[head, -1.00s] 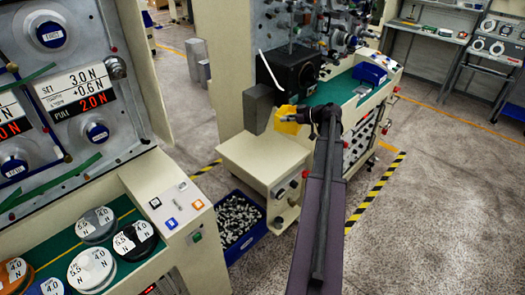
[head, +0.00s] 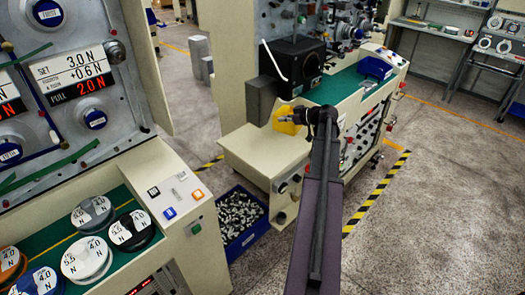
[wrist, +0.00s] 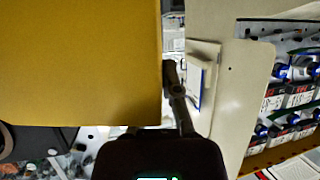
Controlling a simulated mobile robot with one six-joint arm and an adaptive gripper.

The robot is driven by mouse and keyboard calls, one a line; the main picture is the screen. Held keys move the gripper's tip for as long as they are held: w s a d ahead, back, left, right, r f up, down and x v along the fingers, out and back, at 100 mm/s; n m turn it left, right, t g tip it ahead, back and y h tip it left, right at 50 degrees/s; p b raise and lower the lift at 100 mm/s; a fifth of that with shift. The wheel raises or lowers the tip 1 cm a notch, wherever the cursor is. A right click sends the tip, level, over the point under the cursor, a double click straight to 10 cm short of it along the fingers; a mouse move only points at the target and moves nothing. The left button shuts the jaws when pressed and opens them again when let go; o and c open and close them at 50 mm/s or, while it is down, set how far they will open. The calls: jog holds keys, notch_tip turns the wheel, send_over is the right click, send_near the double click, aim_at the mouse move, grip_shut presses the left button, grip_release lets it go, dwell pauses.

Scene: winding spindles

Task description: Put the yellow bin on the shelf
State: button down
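The yellow bin (head: 286,121) is at the end of my outstretched arm in the head view, above the cream ledge of the middle machine. In the wrist view the bin (wrist: 80,65) is a large flat yellow face filling the upper left. My gripper (head: 302,117) is at the bin's right side and appears shut on it. One finger (wrist: 178,100) shows beside the bin's edge in the wrist view; the other is hidden. A grey shelf-like bench (head: 432,27) stands at the back right; I cannot tell whether it is the task's shelf.
A dark grey block (head: 260,98) and a black box (head: 294,60) are close behind the bin. A blue crate (head: 240,220) of small parts stands on the floor. A control panel with spools (head: 87,258) is at front left. Floor at right is clear.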

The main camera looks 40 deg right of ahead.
jog(key=w+a+f+m+h+b, duration=0.1)
jog(key=w+a+f+b, duration=0.1)
jog(key=f+b, duration=0.6)
jog(key=w+a+f+m+h+b, duration=0.1)
jog(key=w+a+f+h+b, duration=0.1)
jog(key=f+b, duration=0.6)
jog(key=shift+w+a+f+m+t, duration=0.3)
jog(key=shift+w+f+t, duration=0.1)
jog(key=shift+w+f, duration=0.2)
jog(key=shift+w, duration=0.1)
jog(key=w+d, duration=0.2)
jog(key=w, duration=0.5)
jog(key=w+d+f+b, duration=0.1)
jog(key=w+d, duration=0.1)
jog(key=w, duration=0.4)
jog(key=shift+w+d, duration=0.25)
jog(key=shift+w, duration=0.15)
jog(key=shift+f, duration=0.1)
jog(key=shift+w+d+f+b, duration=0.2)
jog(key=shift+w+f+b, duration=0.35)
jog(key=shift+w+b, duration=0.15)
jog(key=shift+s+f+b, duration=0.1)
jog(key=shift+f+b, duration=1.2)
jog(key=shift+f, duration=0.2)
